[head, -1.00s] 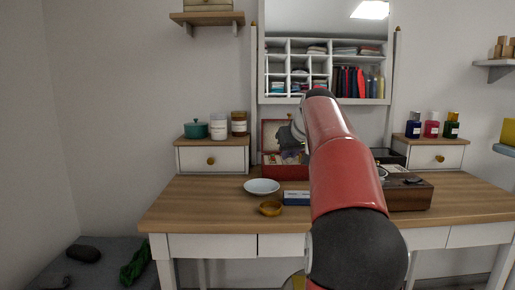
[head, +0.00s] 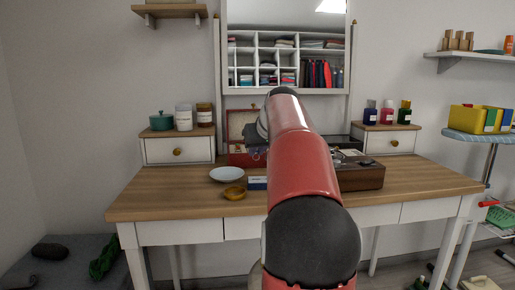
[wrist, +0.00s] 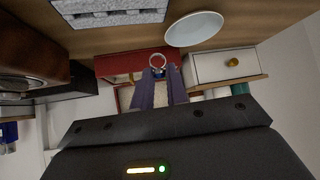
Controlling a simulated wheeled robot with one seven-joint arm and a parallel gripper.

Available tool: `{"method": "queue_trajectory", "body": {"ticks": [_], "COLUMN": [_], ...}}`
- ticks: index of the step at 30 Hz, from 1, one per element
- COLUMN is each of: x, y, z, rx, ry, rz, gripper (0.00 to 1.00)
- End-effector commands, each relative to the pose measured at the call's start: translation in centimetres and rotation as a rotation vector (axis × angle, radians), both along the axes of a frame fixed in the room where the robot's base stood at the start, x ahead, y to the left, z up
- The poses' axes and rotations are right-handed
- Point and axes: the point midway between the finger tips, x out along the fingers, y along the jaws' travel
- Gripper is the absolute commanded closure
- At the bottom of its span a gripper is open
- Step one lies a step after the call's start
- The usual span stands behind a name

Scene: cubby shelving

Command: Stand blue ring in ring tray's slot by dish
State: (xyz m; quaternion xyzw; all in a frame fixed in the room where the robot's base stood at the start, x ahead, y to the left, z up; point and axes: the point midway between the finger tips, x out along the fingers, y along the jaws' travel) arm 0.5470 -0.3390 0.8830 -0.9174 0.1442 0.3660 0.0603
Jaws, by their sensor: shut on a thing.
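My gripper (wrist: 158,88) has its two purple-grey fingers shut on a ring (wrist: 157,61) in the wrist view. The ring's silvery band sticks out past the fingertips, with a small bluish part close to them. The ring tray (wrist: 110,14) is a grey slotted block at the top of the wrist view, apart from the ring. In the head view the tray (head: 257,183) shows as a small blue and white block, partly hidden by my arm. The white dish (head: 227,174) lies beside it, and also shows in the wrist view (wrist: 194,28). My arm hides most of the gripper in the head view.
An open red jewellery box (head: 237,158) stands behind the dish. A dark wooden box (head: 362,177) is right of my arm. Small drawer units (head: 178,150) flank the desk's back. The desk's left front is clear.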

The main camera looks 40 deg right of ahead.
Motion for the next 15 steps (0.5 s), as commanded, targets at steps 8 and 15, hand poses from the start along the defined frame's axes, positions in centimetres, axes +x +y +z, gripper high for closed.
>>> {"method": "queue_trajectory", "body": {"ticks": [8,15], "x": [0.0,0.0], "y": [0.0,0.0], "z": [-3.3,-4.6], "rx": [0.0,-0.001], "ry": [0.001,0.0], "rz": [0.001,0.001], "gripper": [1.0,1.0]}}
